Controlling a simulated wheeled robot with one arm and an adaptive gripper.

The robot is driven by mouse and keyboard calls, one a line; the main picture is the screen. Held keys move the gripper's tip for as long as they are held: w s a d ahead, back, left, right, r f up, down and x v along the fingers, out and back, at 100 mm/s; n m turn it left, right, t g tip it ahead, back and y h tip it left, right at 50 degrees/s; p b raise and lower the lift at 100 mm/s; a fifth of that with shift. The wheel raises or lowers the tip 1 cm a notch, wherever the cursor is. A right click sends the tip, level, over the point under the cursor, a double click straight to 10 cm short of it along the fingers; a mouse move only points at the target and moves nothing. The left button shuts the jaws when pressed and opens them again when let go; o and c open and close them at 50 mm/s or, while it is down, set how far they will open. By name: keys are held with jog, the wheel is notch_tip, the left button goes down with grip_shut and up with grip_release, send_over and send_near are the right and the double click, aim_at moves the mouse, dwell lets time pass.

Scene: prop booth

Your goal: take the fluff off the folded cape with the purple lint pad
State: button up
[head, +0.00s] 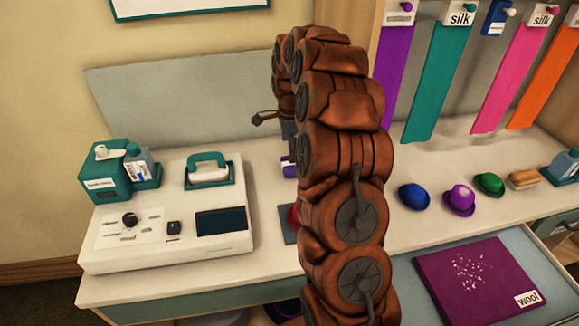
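The folded cape (450,295) is a flat purple square with a white "wool" label. It lies in an open drawer at the lower right, with white fluff specks (473,272) scattered over its middle. A small purple and white item (288,168) shows at the left edge of my arm; it may be the purple lint pad, but most of it is hidden. My gripper (285,128) is mostly hidden behind my arm, above the counter near that item. A dark part sticks out to the left. I cannot tell whether it is open or holds anything.
A white machine (165,255) with a teal-handled pad (208,168) and a teal box (105,170) stand at the left. Small blue (414,196), purple (460,199) and green (489,184) hats and a brush (523,180) line the counter. Colored cloth strips hang behind.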

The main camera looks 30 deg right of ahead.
aim_at(287, 163)
jog(key=shift+w+a+f+p, duration=0.15)
jog(key=shift+f+p, duration=0.4)
jog(key=shift+f, duration=1.1)
jog(key=shift+w+a+f+p, duration=0.1)
jog(key=shift+f+p, duration=0.45)
jog(key=shift+f, duration=1.05)
jog(key=shift+c, duration=0.4)
jog(key=c, duration=0.8)
jog(key=shift+r, duration=0.1)
notch_tip(287, 163, up, 10)
jog(key=b, duration=0.2)
jog(key=shift+b, duration=0.3)
